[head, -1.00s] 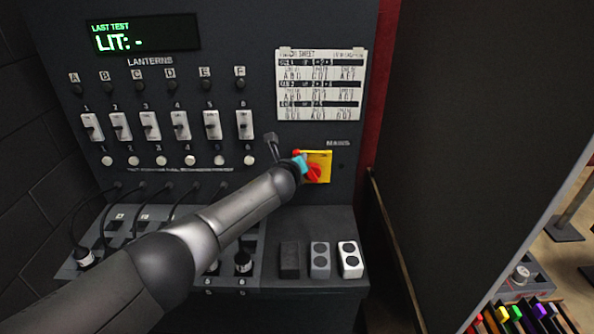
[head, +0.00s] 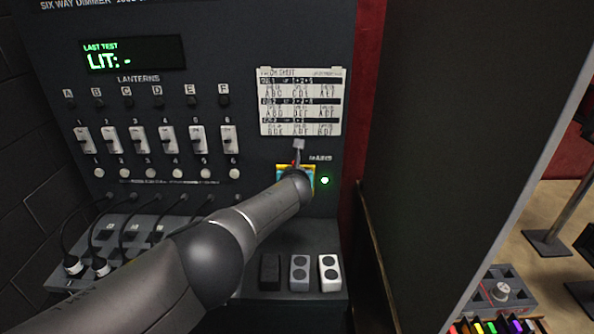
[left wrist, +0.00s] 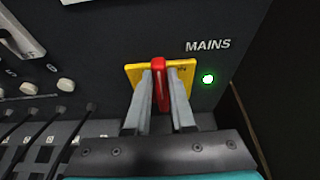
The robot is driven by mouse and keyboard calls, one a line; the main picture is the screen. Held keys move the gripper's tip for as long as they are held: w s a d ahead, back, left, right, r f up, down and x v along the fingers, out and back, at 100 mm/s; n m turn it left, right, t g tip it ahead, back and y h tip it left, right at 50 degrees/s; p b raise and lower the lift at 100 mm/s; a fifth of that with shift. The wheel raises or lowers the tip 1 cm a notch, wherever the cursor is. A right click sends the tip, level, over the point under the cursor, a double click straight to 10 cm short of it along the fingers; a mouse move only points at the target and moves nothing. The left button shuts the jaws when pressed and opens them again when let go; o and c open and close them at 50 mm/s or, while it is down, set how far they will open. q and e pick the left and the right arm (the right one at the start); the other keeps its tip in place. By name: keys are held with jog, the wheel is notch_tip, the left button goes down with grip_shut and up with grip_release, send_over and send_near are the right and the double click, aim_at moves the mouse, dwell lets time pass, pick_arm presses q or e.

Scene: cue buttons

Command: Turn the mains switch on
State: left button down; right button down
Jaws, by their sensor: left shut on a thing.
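The mains switch has a red handle (left wrist: 160,80) on a yellow plate (left wrist: 186,72), with the word MAINS above it. In the left wrist view the handle stands upright between the two fingers of my left gripper (left wrist: 160,96), which is shut on it. A green light (left wrist: 208,79) glows right of the plate; it also shows in the head view (head: 325,181). In the head view my left arm hides most of the switch, and only part of the yellow plate (head: 309,172) shows. My right gripper is not in view.
The dimmer panel carries a row of faders (head: 137,139), a display (head: 134,54) reading "LIT: -" and a cue sheet (head: 301,102). Cables and plugs (head: 100,265) lie at the lower left. Several small blocks (head: 299,272) stand on the ledge. A dark partition (head: 445,130) closes the right side.

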pick_arm(q)
jog(key=shift+f, duration=0.1)
dwell(0.3)
jog(key=c, duration=0.8)
grip_release()
jog(key=shift+o, duration=0.2)
jog(key=p+v, duration=0.5)
jog(key=v, duration=1)
jog(key=shift+p, duration=0.3)
